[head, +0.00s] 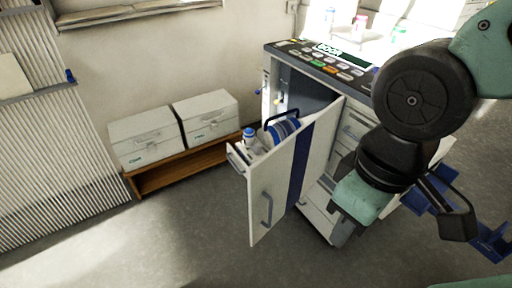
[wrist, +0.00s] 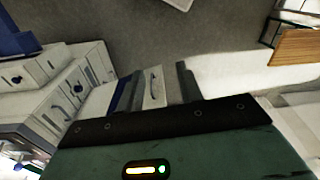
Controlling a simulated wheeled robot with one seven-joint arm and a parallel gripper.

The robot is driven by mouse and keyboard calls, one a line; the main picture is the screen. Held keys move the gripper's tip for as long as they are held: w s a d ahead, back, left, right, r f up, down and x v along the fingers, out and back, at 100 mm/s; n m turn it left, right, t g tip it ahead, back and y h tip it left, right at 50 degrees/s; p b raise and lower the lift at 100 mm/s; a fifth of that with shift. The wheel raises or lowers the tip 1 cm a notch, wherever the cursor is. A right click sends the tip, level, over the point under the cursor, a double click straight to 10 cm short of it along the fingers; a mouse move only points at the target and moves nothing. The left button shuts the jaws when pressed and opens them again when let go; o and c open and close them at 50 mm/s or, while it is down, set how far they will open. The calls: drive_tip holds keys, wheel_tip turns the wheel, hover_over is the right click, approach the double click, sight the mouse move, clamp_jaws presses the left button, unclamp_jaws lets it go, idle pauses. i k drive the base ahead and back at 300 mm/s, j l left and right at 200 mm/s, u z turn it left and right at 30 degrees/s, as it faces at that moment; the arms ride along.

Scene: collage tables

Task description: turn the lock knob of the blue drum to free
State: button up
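A blue-and-white round item (head: 283,130) sits in the pulled-out tall cabinet unit, partly hidden by its side panel and a dark handle. It may be the blue drum; I cannot make out a lock knob on it. My gripper (head: 455,212) is at the right in the head view, in front of the cabinet's right side and apart from the round item.
The pulled-out unit's white front (head: 268,195) juts into the room from the cabinet (head: 355,130). Blue bins (head: 430,195) hang at the right, near my arm. White boxes (head: 145,135) stand on a low wooden bench (head: 165,182). The grey floor (head: 170,240) is clear at front left.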

sight(257, 147)
drive_tip(key=i+u, duration=0.2)
drive_tip(key=i, duration=0.3)
drive_tip(key=i+l+u, duration=0.2)
drive_tip(key=i, duration=0.3)
drive_tip(key=j, duration=0.1)
